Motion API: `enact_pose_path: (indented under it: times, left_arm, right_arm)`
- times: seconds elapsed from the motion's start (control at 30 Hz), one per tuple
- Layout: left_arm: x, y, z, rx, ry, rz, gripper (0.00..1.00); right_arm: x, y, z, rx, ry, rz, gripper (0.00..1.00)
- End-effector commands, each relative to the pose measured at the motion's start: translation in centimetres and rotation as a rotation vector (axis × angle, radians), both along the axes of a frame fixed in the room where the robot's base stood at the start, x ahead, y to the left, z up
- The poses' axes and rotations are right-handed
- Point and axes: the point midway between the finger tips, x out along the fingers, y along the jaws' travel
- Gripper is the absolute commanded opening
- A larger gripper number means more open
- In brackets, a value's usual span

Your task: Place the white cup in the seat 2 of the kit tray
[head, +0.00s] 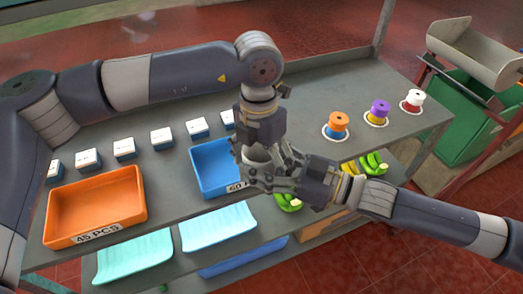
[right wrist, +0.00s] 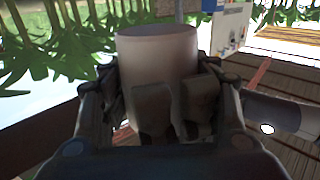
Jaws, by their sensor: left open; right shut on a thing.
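The white cup (right wrist: 158,52) stands pale and upright between the fingers of my right gripper (right wrist: 165,95) in the right wrist view. In the head view the cup (head: 256,154) is mostly hidden where my two grippers meet. My right gripper (head: 283,176) comes in from the right, shut on the cup. My left gripper (head: 263,150) points down from above, open and close against the cup and the right fingers. Whether it touches the cup is hidden. I cannot make out which thing is the kit tray or its seat 2.
A blue tray (head: 207,163) lies behind and beneath the grippers; an orange tray (head: 97,205) lies at left. Several white-and-blue boxes (head: 124,148) line the shelf. Three spool-like pieces (head: 336,125) stand on white rings at right. Bananas (head: 372,163) lie on a lower level.

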Motion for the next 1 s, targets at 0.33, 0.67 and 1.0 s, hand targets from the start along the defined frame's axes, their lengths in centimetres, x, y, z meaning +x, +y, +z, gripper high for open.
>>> enact_pose_path:
  times: [0.33,0.67,1.0]
  left_arm:
    - [0.01,-0.01,-0.24,-0.001,-0.001,0.000,0.73]
    - [0.00,-0.03,-0.22,-0.001,0.000,-0.001,0.32]
    - [-0.01,-0.03,-0.22,-0.001,-0.001,-0.001,0.31]
  right_arm:
    - [0.00,0.00,0.01,0.000,0.000,0.000,0.36]
    - [-0.01,0.02,0.06,0.001,0.000,0.001,0.61]
    - [-0.01,0.00,0.03,0.001,0.000,0.000,0.80]
